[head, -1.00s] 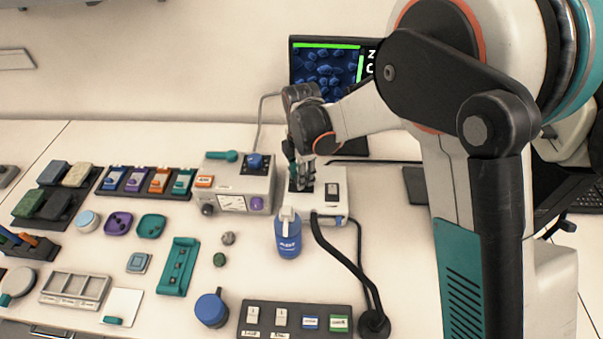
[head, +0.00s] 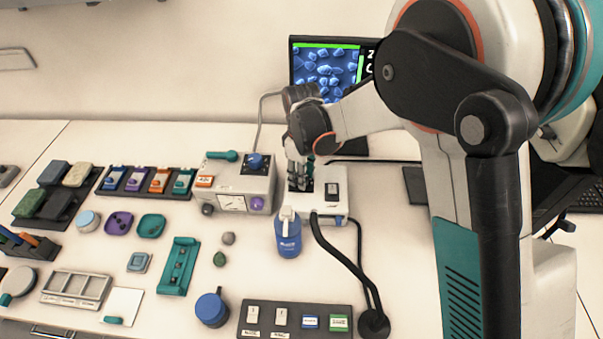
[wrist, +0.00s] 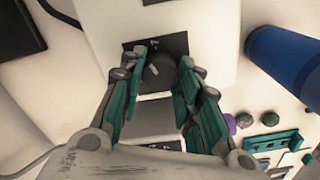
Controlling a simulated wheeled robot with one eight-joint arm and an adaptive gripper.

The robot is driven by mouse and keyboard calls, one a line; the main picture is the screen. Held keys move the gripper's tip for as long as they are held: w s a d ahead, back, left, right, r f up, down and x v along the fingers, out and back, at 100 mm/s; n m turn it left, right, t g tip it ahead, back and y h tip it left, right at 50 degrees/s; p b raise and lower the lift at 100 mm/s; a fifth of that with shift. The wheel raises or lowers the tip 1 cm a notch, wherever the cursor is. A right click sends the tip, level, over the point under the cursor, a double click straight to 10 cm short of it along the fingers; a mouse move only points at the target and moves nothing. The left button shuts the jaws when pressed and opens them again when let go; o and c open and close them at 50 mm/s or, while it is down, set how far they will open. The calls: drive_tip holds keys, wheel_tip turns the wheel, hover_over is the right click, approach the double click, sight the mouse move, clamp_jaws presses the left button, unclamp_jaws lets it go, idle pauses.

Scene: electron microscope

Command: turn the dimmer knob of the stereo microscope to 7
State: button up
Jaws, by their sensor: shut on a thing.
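The dimmer knob (wrist: 158,72) is a dark round knob on a black plate on a white box. In the wrist view it sits between the teal-padded fingers of my gripper (wrist: 160,78), which is shut on it. The knob's scale is mostly covered, so its setting cannot be read. In the head view my gripper (head: 299,178) points down onto the white box (head: 327,208), and the knob is hidden behind the fingers. The monitor (head: 325,70) behind shows a bright blue picture of crystal-like shapes with a green bar on top.
A grey box (head: 228,178) with a blue knob stands just left of the white box. A blue bottle (head: 288,238) stands close in front. A black cable (head: 335,250) runs from the box to the front. Several trays and small parts cover the left side.

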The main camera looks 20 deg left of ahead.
drive_tip(key=shift+m, duration=2)
drive_tip(key=o, duration=1.1)
wheel_tip(320, 180, up, 12)
